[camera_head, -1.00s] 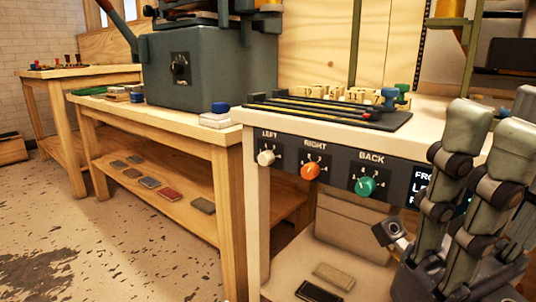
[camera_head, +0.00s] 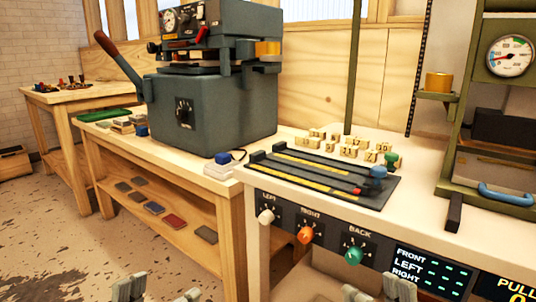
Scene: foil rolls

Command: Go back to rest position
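My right gripper (camera_head: 378,292) shows at the bottom edge, in front of the control cabinet. Its two grey fingertips stand apart with nothing between them. My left gripper (camera_head: 157,292) shows at the bottom edge further left, over the floor. Its fingertips also stand apart, with nothing seen between them. Only the tips of both grippers show; the rest is cut off by the frame. A gold foil roll (camera_head: 438,82) sits on a small green bracket at the right. Another gold roll (camera_head: 267,48) is on the grey-green press (camera_head: 205,112).
The control cabinet has white, orange and green knobs (camera_head: 353,256) on its front. Its top (camera_head: 420,215) bears a black slider plate (camera_head: 320,178) and several numbered wooden blocks (camera_head: 347,151). A green frame with a gauge (camera_head: 509,56) stands at the right. Floor at left is open.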

